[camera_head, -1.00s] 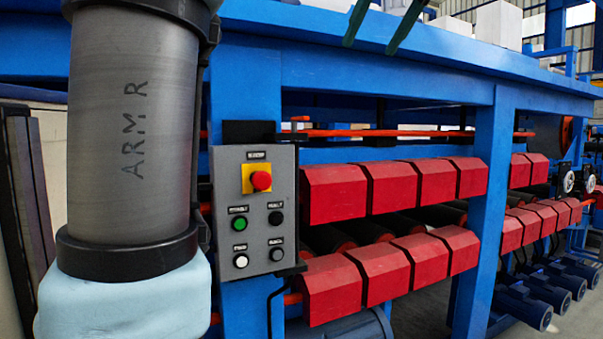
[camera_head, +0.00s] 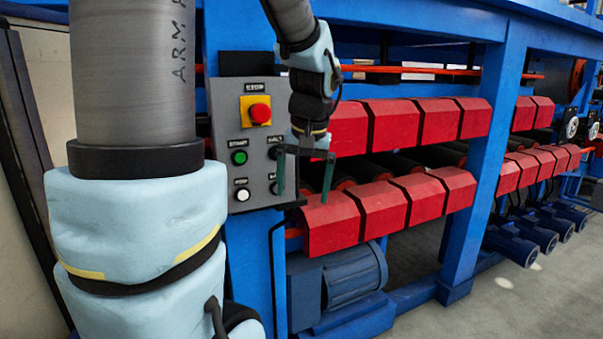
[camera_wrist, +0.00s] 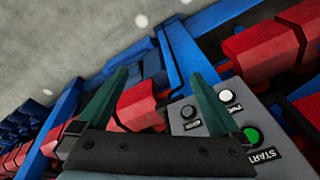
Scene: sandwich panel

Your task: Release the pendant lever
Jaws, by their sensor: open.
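A grey control box (camera_head: 226,105) is mounted on the blue frame. It carries a red mushroom button (camera_head: 260,113) on a yellow plate, a green START button (camera_head: 239,157), a white button (camera_head: 243,195) and dark buttons at right. I cannot make out any pendant lever. My gripper (camera_head: 304,194) is open and empty, its green fingers pointing down in front of the box's right edge and covering part of the HALT button. In the wrist view the gripper (camera_wrist: 157,74) has nothing between its fingers; the box's white button (camera_wrist: 226,96) and green button (camera_wrist: 251,135) lie right of them.
Red block-shaped covers (camera_head: 330,225) run in two rows beside the box. A blue upright (camera_head: 478,160) stands further right. A blue motor (camera_head: 350,275) sits below. Grey floor (camera_head: 430,320) is open at lower right.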

